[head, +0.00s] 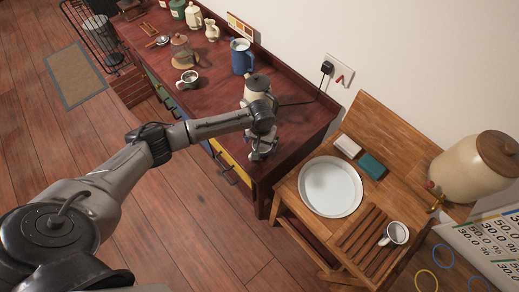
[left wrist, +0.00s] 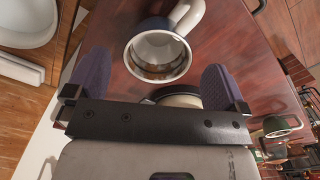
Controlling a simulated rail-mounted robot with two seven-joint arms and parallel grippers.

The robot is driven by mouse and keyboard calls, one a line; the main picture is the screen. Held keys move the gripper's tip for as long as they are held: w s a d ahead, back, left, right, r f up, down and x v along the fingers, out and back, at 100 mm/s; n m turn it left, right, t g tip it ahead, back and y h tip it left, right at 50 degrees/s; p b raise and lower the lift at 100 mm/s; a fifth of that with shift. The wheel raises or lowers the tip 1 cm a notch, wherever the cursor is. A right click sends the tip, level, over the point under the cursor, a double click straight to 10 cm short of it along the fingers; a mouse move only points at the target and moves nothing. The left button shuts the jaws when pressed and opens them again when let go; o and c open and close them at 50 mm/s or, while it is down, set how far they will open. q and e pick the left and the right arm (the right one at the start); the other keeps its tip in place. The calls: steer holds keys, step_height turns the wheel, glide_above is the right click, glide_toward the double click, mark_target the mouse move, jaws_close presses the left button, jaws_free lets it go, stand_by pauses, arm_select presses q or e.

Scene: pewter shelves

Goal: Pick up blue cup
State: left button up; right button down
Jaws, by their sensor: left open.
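My right gripper is in neither view.
A cream kettle (head: 257,85) stands close behind the gripper, with a blue jug (head: 241,57) beyond it. A wooden washstand holds a white basin (head: 330,187) and another cup (head: 397,233).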

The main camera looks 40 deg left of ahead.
arm_select(q)
glide_above(261, 147)
steer(key=s+d, duration=0.2)
steer(key=shift+s+f, duration=0.15)
steer(key=shift+f, duration=2.15)
steer(key=c, duration=0.9)
steer(key=shift+r, duration=0.15)
steer(key=shift+c, duration=0.2)
